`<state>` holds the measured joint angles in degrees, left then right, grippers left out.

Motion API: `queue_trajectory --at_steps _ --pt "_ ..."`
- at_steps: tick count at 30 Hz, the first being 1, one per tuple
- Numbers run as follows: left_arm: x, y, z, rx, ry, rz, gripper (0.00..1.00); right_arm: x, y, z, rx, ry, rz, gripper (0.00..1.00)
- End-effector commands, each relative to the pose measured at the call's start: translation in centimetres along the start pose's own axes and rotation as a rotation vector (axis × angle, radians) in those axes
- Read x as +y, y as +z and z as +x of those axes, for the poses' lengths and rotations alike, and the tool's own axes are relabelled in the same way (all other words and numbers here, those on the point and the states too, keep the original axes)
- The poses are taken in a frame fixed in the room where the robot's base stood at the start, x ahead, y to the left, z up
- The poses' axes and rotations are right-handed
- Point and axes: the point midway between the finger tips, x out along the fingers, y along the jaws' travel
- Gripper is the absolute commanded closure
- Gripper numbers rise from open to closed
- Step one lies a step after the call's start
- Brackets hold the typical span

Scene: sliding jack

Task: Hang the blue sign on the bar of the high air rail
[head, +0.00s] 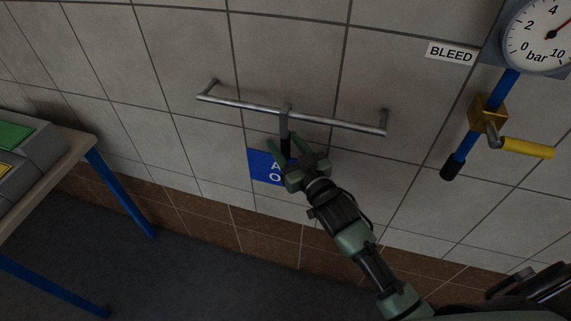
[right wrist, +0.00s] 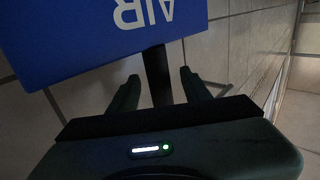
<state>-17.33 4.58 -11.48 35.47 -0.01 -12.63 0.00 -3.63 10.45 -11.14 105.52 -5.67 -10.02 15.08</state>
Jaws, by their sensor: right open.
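The blue sign (head: 257,164) with white lettering is against the wall below the bar, partly hidden by my right gripper. A grey hook (head: 286,110) reaches over the bar (head: 245,106) of the rail, with its stem running down to the sign. My right gripper (head: 293,155) is open at the stem, just below the bar. In the right wrist view the dark stem (right wrist: 157,75) stands between the open fingers (right wrist: 158,88), with gaps visible on both sides. The sign (right wrist: 90,35) fills the upper left there. My left gripper is not in view.
A pressure gauge (head: 540,35), a blue pipe with a brass valve (head: 487,114) and a yellow handle (head: 526,148) are on the wall at right. A BLEED label (head: 450,54) is beside the gauge. A table (head: 70,160) with blue legs stands at left.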

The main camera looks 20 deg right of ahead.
Motion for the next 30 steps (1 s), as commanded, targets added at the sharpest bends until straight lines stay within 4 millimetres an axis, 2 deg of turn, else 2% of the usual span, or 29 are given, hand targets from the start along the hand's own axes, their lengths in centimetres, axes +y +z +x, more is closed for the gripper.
queue_trajectory --at_steps 5,10,11,30 --pt "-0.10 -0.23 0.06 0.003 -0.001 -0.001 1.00 -0.03 0.07 0.00 0.000 0.000 0.000 0.52" --pt "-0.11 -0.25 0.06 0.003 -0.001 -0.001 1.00 -0.03 0.08 -0.02 -0.001 0.000 0.000 0.96" --pt "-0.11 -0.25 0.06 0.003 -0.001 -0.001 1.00 -0.03 0.08 -0.02 -0.001 0.000 0.000 1.00" --pt "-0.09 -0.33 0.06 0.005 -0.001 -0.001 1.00 -0.01 0.13 -0.04 -0.002 0.000 0.000 1.00"
